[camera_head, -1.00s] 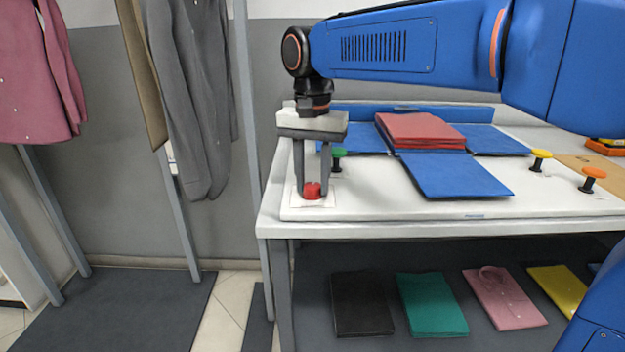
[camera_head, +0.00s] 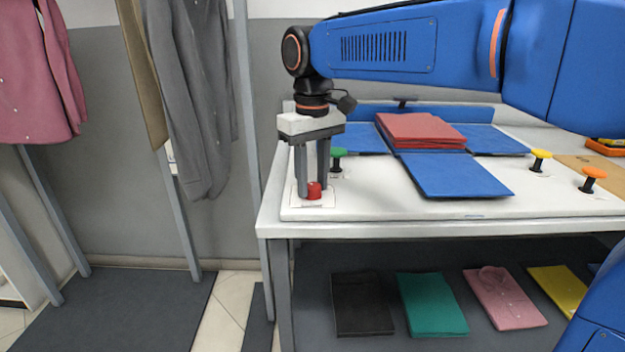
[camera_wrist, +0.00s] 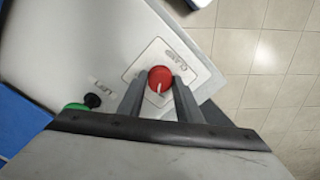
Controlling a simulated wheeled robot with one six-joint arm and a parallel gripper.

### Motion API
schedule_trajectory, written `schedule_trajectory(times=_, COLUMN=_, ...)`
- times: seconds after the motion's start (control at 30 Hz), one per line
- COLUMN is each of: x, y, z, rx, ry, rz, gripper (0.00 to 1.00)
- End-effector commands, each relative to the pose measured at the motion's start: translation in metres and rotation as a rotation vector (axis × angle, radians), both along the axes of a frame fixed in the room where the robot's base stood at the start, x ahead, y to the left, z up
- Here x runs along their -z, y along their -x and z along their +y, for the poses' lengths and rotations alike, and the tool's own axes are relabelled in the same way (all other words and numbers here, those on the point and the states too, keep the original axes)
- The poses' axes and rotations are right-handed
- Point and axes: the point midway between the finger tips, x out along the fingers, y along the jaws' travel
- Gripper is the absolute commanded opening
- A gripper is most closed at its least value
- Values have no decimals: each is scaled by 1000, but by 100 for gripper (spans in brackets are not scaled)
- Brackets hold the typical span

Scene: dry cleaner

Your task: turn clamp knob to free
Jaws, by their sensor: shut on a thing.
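The red clamp knob (camera_head: 314,190) stands on a white plate at the front left corner of the white worktop (camera_head: 390,207). In the wrist view the knob (camera_wrist: 160,79) has a white pointer line aimed toward the bottom of the picture. The printed word beside it reads CLAMP. My gripper (camera_head: 312,189) points straight down and is shut on the knob, one finger on each side. A small dark piece (camera_head: 403,102) stands up at the blue bar (camera_head: 450,112) along the back of the worktop.
A green knob (camera_head: 338,154) is close behind my gripper. Yellow (camera_head: 540,156) and orange (camera_head: 593,174) knobs stand at the right. A folded red garment (camera_head: 420,130) lies on blue folding panels (camera_head: 455,175). Folded clothes (camera_head: 430,303) lie on the shelf below.

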Motion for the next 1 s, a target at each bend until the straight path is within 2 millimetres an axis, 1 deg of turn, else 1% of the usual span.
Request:
schedule_trajectory(times=0.2, x=0, y=0, z=0, rx=-111, ry=-1, rz=-1, gripper=9)
schedule_trajectory(times=0.4, x=0, y=0, z=0, rx=-165, ry=-1, rz=-1, gripper=9)
schedule_trajectory(times=0.9, x=0, y=0, z=0, rx=-182, ry=-1, rz=-1, gripper=9)
schedule_trajectory(times=0.93, x=0, y=0, z=0, rx=-182, ry=-1, rz=-1, gripper=34)
schedule_trajectory(times=1.0, x=0, y=0, z=0, rx=-182, ry=-1, rz=-1, gripper=50)
